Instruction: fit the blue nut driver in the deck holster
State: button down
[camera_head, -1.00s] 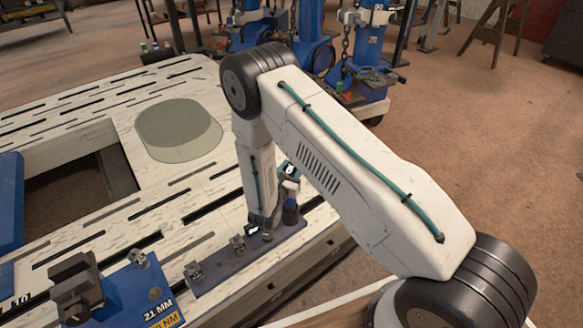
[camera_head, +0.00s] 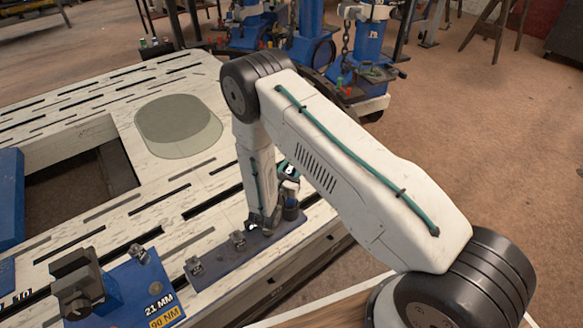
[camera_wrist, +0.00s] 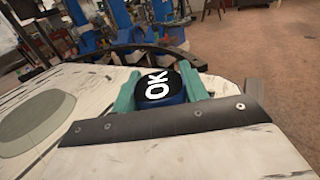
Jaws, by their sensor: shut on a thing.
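The blue nut driver (camera_wrist: 150,99) is between the two teal fingers of my gripper (camera_wrist: 158,88) in the wrist view. Its round dark end cap, marked OK in white, faces the camera. My gripper is shut on it. In the head view the cap and teal fingers (camera_head: 288,171) show just right of my forearm, above the deck's near right edge. Directly below them a dark blue cylinder (camera_head: 290,210) stands at the end of a dark strip. I cannot tell whether it is the deck holster or part of the driver. The driver's lower end is hidden.
The dark strip (camera_head: 215,273) carries small metal clips along the pale slotted deck (camera_head: 190,205). A blue block marked 21 MM (camera_head: 140,293) with a dark clamp stands at lower left. A rectangular opening (camera_head: 75,190) lies further left. Blue stands (camera_head: 363,55) are behind.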

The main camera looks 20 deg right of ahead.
jog(key=shift+f, duration=2.15)
jog(key=c, duration=0.7)
grip_release()
jog(key=shift+f, duration=0.1)
jog(key=v, duration=0.7)
jog(key=shift+s+a, duration=0.25)
jog(key=shift+s, duration=0.05)
